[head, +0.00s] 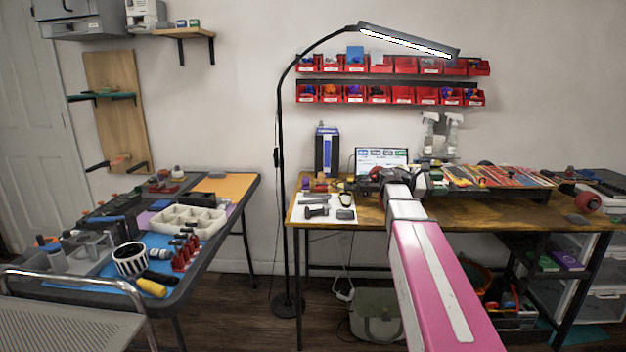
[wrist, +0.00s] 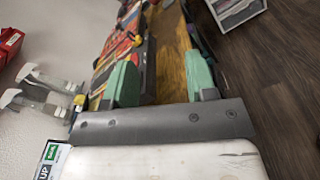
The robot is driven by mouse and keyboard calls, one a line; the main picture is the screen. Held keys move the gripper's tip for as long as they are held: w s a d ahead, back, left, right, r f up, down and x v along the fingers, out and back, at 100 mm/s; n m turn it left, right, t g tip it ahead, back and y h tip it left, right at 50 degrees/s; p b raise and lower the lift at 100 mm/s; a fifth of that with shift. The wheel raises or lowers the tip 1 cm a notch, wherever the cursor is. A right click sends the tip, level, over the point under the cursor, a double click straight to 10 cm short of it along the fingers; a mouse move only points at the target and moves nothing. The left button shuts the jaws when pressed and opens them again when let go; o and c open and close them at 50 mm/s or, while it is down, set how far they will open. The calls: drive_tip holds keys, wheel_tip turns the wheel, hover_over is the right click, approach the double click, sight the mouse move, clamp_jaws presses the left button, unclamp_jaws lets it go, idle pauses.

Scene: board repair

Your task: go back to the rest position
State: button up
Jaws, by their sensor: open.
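My arm reaches out over the wooden workbench (head: 480,212) in the head view. My gripper (head: 394,174) is at its far end, above the bench top and in front of a small screen (head: 381,158). In the wrist view my gripper (wrist: 161,82) shows two green finger pads set wide apart. Nothing is between them; the bench top shows through the gap, some way beyond. The exact height of the gripper above the bench cannot be told.
A tool board (head: 490,177) lies at the back right of the bench. A white sheet with dark tools (head: 322,212) is left of my arm. A lamp (head: 281,180) stands between the bench and the left table (head: 226,236). Red bins (head: 404,95) line the wall.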

drive_tip(key=s+a+f+m+t+y, duration=0.1)
drive_tip(key=s+a+f+y, duration=0.2)
drive_tip(key=f, duration=0.4)
drive_tip(key=s+a+f+m+y, duration=0.2)
drive_tip(key=a+f, duration=0.1)
drive_tip(key=f, duration=0.4)
drive_tip(key=s+a+f+m+t+y, duration=0.1)
drive_tip(key=s+a+f+y, duration=0.2)
drive_tip(key=f, duration=0.5)
drive_tip(key=s+a+f+m+g+y, duration=0.1)
drive_tip(key=s+a+f+m+y, duration=0.6)
drive_tip(key=a+f, duration=0.7)
drive_tip(key=s+a+y, duration=0.1)
drive_tip(key=s+y, duration=0.1)
drive_tip(key=s, duration=0.2)
drive_tip(key=shift+a, duration=0.3)
drive_tip(key=shift+s, duration=0.1)
